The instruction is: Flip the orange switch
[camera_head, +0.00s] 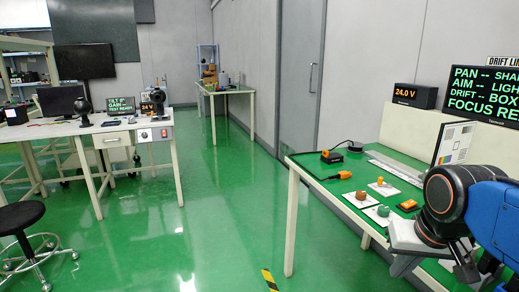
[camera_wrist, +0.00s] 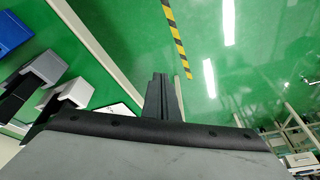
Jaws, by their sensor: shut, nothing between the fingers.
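On the green-topped table (camera_head: 318,173) at the right are several small controls. An orange block (camera_head: 408,205), perhaps the orange switch, lies near my arm. A small orange-topped piece (camera_head: 380,181) stands on a white plate behind it. An orange-brown round knob (camera_head: 362,195) and a green round knob (camera_head: 383,211) sit on white plates at the front. I cannot tell for certain which is the switch. My gripper (camera_wrist: 161,80) is shut and empty in the wrist view, pointing over green floor; none of these controls is recognisable there.
An orange connector (camera_head: 344,175) and a black-and-orange device (camera_head: 332,156) lie on the table's left part. A 24.0 V display (camera_head: 414,95) and a text screen (camera_head: 487,92) stand behind. Yellow-black floor tape (camera_wrist: 176,38) shows below. The floor left of the table is clear.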

